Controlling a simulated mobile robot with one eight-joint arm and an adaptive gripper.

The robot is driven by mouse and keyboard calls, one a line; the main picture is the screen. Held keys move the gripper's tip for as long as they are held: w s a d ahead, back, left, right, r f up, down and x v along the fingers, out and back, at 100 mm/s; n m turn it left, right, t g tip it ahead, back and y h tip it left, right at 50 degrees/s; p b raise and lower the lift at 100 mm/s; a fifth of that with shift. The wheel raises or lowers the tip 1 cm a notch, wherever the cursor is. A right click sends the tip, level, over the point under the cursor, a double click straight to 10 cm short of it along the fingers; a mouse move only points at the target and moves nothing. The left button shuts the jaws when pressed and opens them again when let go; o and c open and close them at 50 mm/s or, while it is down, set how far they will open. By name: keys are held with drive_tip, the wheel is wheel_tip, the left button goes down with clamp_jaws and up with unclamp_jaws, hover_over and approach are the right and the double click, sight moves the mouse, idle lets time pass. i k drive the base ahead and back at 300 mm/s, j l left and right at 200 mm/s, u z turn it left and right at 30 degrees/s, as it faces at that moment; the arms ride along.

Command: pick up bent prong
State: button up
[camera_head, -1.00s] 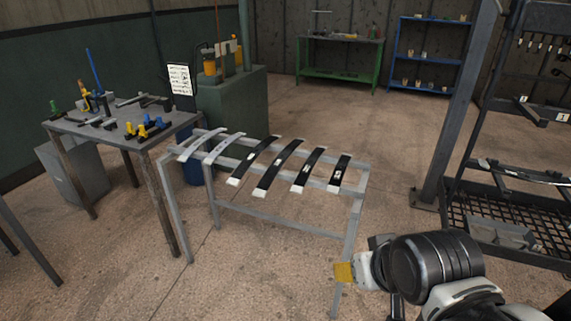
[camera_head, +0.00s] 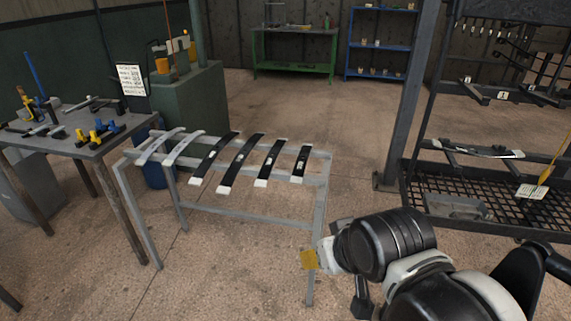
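I cannot single out a bent prong for certain. Several curved dark leaf strips with pale ends (camera_head: 241,164) lie side by side across a grey metal rack (camera_head: 250,204), with two pale grey strips (camera_head: 172,147) at its left end. Several small prong-like pieces (camera_head: 497,32) hang at the top of the dark rack on the right, too small to tell their shape. My arm reaches in from the lower right. My gripper's fingers cannot be made out clearly.
A tool table (camera_head: 75,140) with yellow, blue and black tools stands left. A green bench (camera_head: 293,68) and blue shelf (camera_head: 377,43) are at the back. The middle floor is clear.

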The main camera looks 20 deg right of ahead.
sight(530, 87)
drive_tip(key=z, duration=1.85)
drive_tip(key=u, duration=2.8)
drive_tip(key=z, duration=2.8)
drive_tip(key=i, duration=0.1)
